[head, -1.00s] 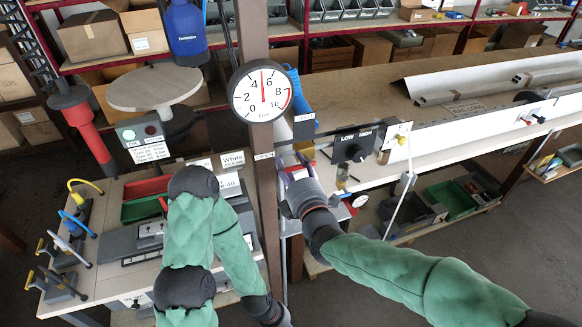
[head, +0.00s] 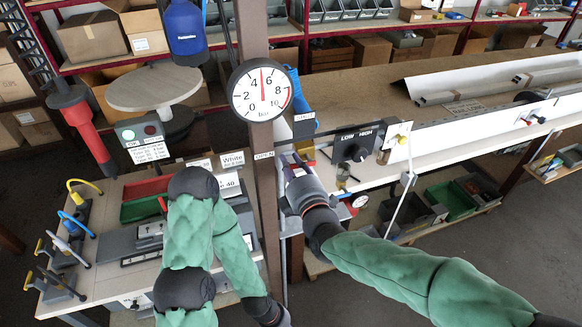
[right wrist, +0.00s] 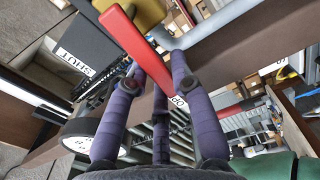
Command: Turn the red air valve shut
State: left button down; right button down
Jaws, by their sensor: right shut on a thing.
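The red valve lever (right wrist: 135,42) runs slantwise across the upper middle of the right wrist view, with a yellow body (right wrist: 142,12) behind it. My right gripper (right wrist: 157,68) is shut on the lever's lower end, with its purple fingers on either side. In the head view my right gripper (head: 292,164) is at the brown post, below the gauge, and hides most of the lever. A SHUT label (right wrist: 77,62) lies left of the lever, and an OPEN label (head: 263,155) is on the post. My left gripper is not in view; my left arm is bent over the left bench.
The round pressure gauge (head: 260,90) on the post (head: 254,35) points midway between 4 and 6. A LOW/HIGH knob box (head: 356,146) stands close to the right of my right gripper. A long workbench (head: 370,95) extends right. A small round table (head: 153,88) is at left.

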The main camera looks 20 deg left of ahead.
jog(key=m, duration=0.1)
jog(key=r+m+b, duration=0.1)
jog(key=m, duration=0.1)
jog(key=m+b, duration=0.1)
jog(key=shift+w+d+r, duration=0.2)
jog(key=shift+d+r, duration=0.1)
jog(key=shift+r, duration=0.05)
jog(key=m, duration=0.1)
jog(key=m+b, duration=0.1)
jog(key=d+r+m+b, duration=0.1)
jog(key=m, duration=0.1)
jog(key=shift+w+r, duration=0.1)
jog(key=shift+w, duration=0.25)
jog(key=m+b, duration=0.1)
jog(key=d+m+b, duration=0.1)
jog(key=m+b, duration=0.1)
jog(key=shift+w+d+r+m, duration=0.15)
jog(key=shift+w+r+m, duration=0.2)
jog(key=shift+w+m, duration=0.05)
jog(key=shift+w+d+r+m+b, duration=0.1)
jog(key=shift+w+d+m+b, duration=0.15)
jog(key=shift+m+b, duration=0.6)
jog(key=shift+w+d+r+m+b, duration=0.15)
jog(key=shift+d+m+b, duration=0.25)
jog(key=shift+m+b, duration=0.4)
jog(key=shift+w+d+m+b, duration=0.25)
jog(key=shift+d+m+b, duration=0.05)
jog(key=shift+m+b, duration=0.55)
